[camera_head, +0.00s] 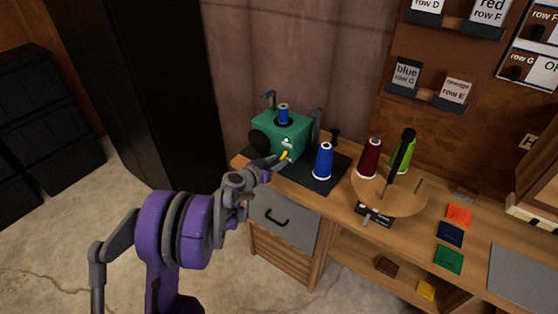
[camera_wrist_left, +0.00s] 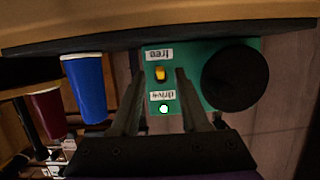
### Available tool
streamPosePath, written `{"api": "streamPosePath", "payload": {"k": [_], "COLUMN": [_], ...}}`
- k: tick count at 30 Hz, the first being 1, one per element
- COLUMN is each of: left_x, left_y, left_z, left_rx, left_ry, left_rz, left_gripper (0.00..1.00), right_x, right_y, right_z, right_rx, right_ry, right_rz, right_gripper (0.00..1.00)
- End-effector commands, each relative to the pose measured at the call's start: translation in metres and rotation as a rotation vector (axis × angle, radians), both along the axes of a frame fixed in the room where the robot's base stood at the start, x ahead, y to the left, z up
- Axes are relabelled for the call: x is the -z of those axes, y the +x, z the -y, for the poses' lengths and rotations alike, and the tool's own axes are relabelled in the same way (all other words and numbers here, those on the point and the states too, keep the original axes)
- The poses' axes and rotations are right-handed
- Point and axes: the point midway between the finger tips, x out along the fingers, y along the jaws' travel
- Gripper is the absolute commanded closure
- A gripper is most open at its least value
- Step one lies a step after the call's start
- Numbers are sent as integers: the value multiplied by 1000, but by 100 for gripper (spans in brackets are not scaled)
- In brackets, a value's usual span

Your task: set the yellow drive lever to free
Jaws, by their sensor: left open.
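The green machine (camera_head: 292,124) stands on a dark mat at the left end of the bench. Its small yellow lever (camera_head: 284,155) is on the front face, low down. In the left wrist view, which is upside down, the yellow lever (camera_wrist_left: 160,74) lies between a "free" label (camera_wrist_left: 159,54) and a "drive" label (camera_wrist_left: 162,96). A white lit dot (camera_wrist_left: 164,109) is beyond the "drive" label. My left gripper (camera_head: 277,162) is open in front of the lever. In the wrist view its fingers (camera_wrist_left: 160,84) stand either side of the lever; contact cannot be told.
A black wheel (camera_wrist_left: 235,78) is on the machine beside the fingers. A blue thread cone (camera_head: 323,161) stands on the mat to the right. A round wooden holder (camera_head: 407,203) with maroon and green cones is farther right.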

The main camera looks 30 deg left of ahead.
Motion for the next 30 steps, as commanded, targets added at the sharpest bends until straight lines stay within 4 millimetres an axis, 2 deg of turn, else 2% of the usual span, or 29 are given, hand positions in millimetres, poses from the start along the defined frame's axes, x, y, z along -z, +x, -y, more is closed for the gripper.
{"api": "streamPosePath", "payload": {"k": [6, 12, 18, 30], "left_x": [-14, -23, -26, -26], "left_y": [-45, -74, -85, -85], "left_z": [-5, -7, -7, -7], "left_rx": [-4, -4, -2, -1], "left_ry": [1, 1, 1, 0], "left_rz": [1, 0, 0, 0], "left_gripper": [55, 55, 55, 55], "right_x": [-1, -2, -2, -2], "right_y": [0, 0, 0, 0], "right_z": [0, 0, 0, 0], "right_rx": [0, 0, 0, 0], "right_ry": [0, 0, 0, 0], "right_rz": [0, 1, 1, 1], "right_gripper": [50, 50, 50, 50]}}
